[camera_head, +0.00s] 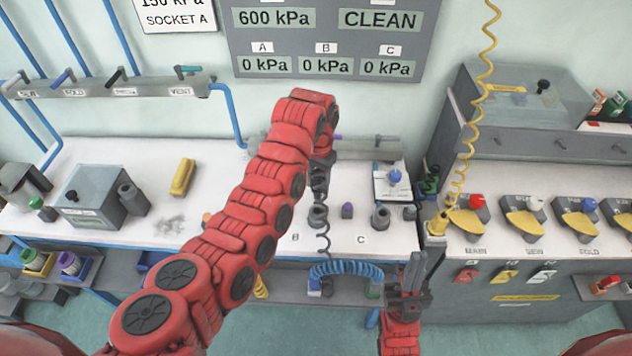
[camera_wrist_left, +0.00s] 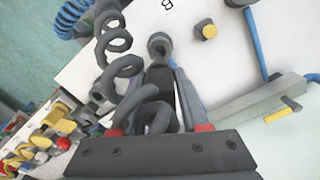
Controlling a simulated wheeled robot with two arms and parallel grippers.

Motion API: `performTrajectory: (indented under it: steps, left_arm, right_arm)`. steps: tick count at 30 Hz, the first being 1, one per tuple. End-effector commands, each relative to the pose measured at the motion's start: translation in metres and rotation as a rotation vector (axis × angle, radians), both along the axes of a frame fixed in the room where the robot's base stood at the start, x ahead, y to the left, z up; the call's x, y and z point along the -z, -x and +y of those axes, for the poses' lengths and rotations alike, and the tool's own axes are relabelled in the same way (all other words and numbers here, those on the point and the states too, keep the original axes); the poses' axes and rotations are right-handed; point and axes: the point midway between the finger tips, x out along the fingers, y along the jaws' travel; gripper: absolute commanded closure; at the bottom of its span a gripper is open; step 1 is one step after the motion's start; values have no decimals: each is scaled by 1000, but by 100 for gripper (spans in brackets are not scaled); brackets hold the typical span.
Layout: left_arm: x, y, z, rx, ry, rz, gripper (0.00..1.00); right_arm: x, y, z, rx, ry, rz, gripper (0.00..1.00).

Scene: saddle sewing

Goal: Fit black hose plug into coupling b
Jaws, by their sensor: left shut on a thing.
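My left arm reaches over the white bench. Its gripper (camera_head: 320,170) is shut on the black hose plug (camera_wrist_left: 160,80), which the arm and fingers partly hide in the head view. The coiled black hose (camera_wrist_left: 118,45) hangs beside the fingers in the left wrist view. Coupling b (camera_head: 317,215), a grey socket near the "B" label, lies just below the gripper. In the left wrist view the coupling (camera_wrist_left: 158,43) is right at the plug's front end; I cannot tell whether the plug is inside it. My right gripper (camera_head: 412,275) is at the bench's front edge; its jaws are unclear.
Coupling C (camera_head: 380,217) stands right of a small purple-topped part (camera_head: 347,211). A blue coiled hose (camera_head: 345,268) runs along the front edge towards my right gripper.

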Motion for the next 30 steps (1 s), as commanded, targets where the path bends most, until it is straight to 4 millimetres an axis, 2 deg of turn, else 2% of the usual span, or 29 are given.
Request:
performTrajectory:
  steps: [5, 18, 30]
  left_arm:
    - [7, 0, 0, 0, 0, 0, 100]
    - [47, 1, 0, 0, 0, 2, 100]
    - [50, 0, 0, -1, 0, 0, 100]
  right_arm:
    - [10, 0, 0, 0, 0, 0, 100]
    - [31, 0, 0, 0, 0, 0, 100]
    - [32, 0, 0, 0, 0, 0, 100]
